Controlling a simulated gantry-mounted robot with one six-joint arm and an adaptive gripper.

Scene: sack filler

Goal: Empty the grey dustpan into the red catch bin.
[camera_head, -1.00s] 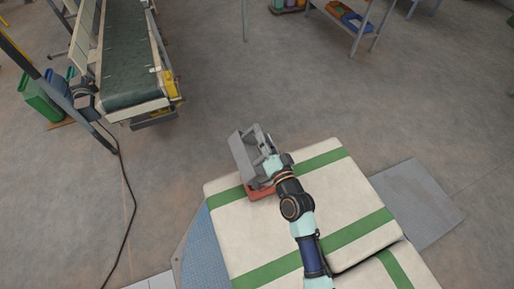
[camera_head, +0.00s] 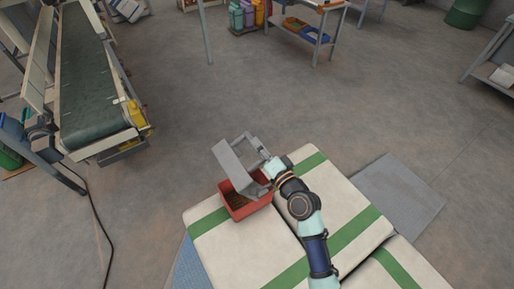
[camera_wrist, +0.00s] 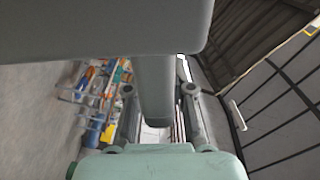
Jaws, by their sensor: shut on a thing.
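The grey dustpan (camera_head: 235,163) is held up and steeply tilted over the red catch bin (camera_head: 239,211), with its lower end at the bin's opening. The bin sits on the cream sacks with green stripes, and some brownish matter shows inside it. My gripper (camera_head: 268,163) is shut on the dustpan at its right side, above the bin. In the wrist view the grey dustpan (camera_wrist: 155,90) fills the top and runs down between my gripper's fingers (camera_wrist: 160,110). The inside of the pan is largely turned from view, so I cannot tell what it holds.
Cream sacks (camera_head: 335,205) with green stripes lie stacked below my arm. A conveyor (camera_head: 92,100) with a green belt stands at the upper left. A shelf table (camera_head: 305,30) and coloured jugs (camera_head: 243,14) stand at the back. The floor between is clear.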

